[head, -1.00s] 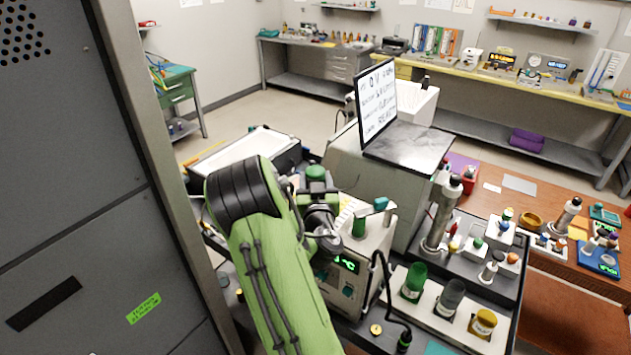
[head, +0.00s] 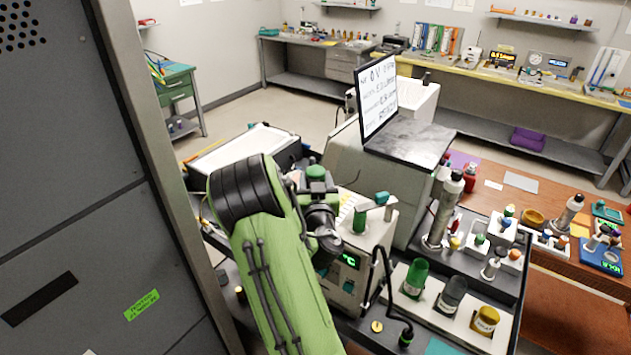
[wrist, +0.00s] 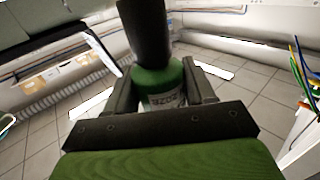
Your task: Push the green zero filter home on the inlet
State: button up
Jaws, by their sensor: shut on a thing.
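The green zero filter (wrist: 165,102) shows in the wrist view as a green-topped cylinder. It has a pale label with upside-down lettering. My gripper (wrist: 160,75) is shut on it, one finger at each side. In the head view the green top (head: 316,172) shows just above my gripper (head: 318,186), behind my green arm. A dark cylinder (wrist: 145,32) stands against the filter's far end in the wrist view. I cannot tell whether it is the inlet or how far the filter is seated. The inlet is not clearly visible in the head view.
An instrument box (head: 372,245) with a green display stands right of my gripper, a green cylinder (head: 360,220) on top. Green, grey and yellow bottles (head: 452,292) stand in a white rack. A screen (head: 377,98) rises behind. A grey cabinet (head: 60,180) fills the left.

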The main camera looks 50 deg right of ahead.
jog(key=shift+f+b, duration=0.85)
jog(key=shift+f, duration=0.1)
jog(key=o, duration=1.2)
jog(key=shift+r, duration=0.1)
jog(key=shift+c, duration=0.2)
